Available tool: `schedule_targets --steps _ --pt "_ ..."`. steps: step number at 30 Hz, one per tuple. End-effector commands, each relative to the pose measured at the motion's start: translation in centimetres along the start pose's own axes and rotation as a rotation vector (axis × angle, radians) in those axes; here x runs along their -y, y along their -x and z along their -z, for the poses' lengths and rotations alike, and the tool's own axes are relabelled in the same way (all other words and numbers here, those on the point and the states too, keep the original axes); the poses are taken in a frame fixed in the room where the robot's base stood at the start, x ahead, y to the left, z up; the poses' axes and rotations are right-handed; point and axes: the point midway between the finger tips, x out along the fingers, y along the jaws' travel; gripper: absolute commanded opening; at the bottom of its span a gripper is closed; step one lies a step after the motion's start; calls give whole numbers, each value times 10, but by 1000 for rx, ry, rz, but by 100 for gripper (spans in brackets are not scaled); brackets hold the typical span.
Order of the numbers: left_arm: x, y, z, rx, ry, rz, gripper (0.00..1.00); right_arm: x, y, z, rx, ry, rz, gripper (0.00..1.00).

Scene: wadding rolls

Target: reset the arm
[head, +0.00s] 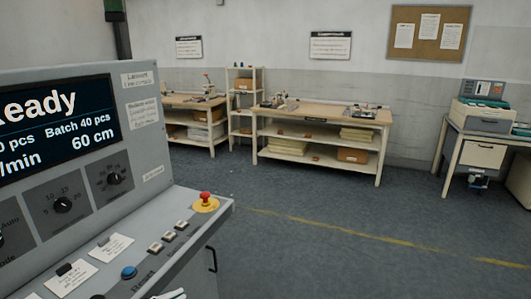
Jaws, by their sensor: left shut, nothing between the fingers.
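Only a small tip of my left gripper (174,294) shows at the bottom edge, in front of the grey control console (215,218). It is shut and empty; the rest of it and its arm are out of view. My right gripper is not in view. The console's screen (60,115) reads "eady", "Batch 40 pcs" and "60 cm", cut off at the left. Below it are dark rotary knobs (62,204), a blue button (129,272), several small switches and a red emergency stop button (205,198) on a yellow base.
The console fills the left side close by. Wooden workbenches (330,115) with loaded shelves stand along the back wall. A table (490,137) with a grey machine (484,117) stands at the far right. The grey floor (330,225) between, crossed by a yellow line, is clear.

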Motion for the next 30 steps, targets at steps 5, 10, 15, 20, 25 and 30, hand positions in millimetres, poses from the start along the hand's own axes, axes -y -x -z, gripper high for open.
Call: schedule_targets --steps 5,10,15,20,25,30 --pt "-14 13 -54 93 155 309 0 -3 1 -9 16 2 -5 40" --pt "-71 44 -133 352 317 485 0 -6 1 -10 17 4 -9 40" --pt "-157 72 -185 604 464 494 0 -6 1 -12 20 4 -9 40" --pt "-216 85 -202 732 551 447 0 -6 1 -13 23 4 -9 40" --pt "-238 89 -205 772 581 421 0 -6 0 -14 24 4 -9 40" --pt "-238 89 -205 772 581 421 0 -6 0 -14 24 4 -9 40"
